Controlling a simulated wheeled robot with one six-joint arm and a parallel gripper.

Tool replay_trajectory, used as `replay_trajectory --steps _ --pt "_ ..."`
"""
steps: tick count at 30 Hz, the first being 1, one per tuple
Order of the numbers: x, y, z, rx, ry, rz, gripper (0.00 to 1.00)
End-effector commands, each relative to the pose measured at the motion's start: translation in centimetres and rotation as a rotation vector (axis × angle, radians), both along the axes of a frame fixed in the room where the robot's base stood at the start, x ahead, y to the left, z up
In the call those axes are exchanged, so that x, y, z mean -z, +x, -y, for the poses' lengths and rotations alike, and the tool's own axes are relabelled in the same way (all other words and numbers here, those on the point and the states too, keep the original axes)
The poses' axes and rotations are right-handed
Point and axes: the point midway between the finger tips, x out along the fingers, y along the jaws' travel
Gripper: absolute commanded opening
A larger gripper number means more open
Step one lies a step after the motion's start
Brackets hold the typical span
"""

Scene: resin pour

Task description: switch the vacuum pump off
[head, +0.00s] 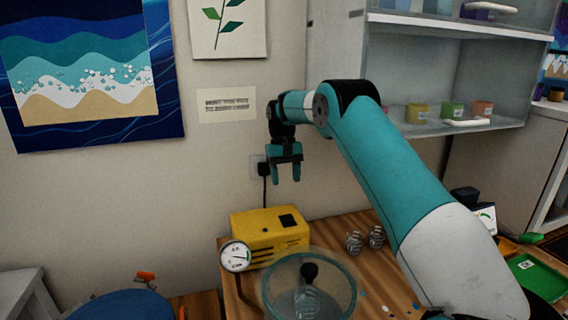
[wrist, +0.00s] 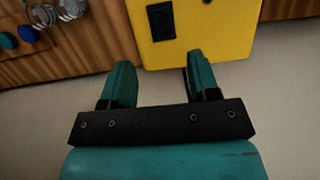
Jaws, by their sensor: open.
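The yellow vacuum pump (head: 268,238) stands on the wooden table, with a round white gauge (head: 235,256) at its left front and a black switch (head: 288,220) on its top right. My gripper (head: 284,178) is open and empty, pointing down in the air above the pump, near the wall. In the wrist view, my gripper (wrist: 160,82) shows two teal fingers spread apart, and the pump (wrist: 205,30) with its black switch (wrist: 161,21) lies beyond the fingertips. I cannot tell the switch's position.
A clear round chamber (head: 308,285) with a black knob stands in front of the pump. A wall outlet (head: 258,167) with a black cable is behind my gripper. A shelf (head: 450,125) holds small coloured pots at right.

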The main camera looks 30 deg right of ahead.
Motion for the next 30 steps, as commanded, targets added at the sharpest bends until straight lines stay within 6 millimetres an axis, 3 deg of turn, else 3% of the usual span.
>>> replay_trajectory --steps 1,3,9,30 --pt "-2.0 0.4 0.2 0.001 0.0 0.003 0.55" --pt "-3.7 0.7 0.3 0.001 0.0 0.001 0.55" --pt "-5.3 1.2 0.4 0.001 0.0 -0.002 0.55" --pt "-5.7 1.4 0.4 0.0 0.0 -0.001 0.55"
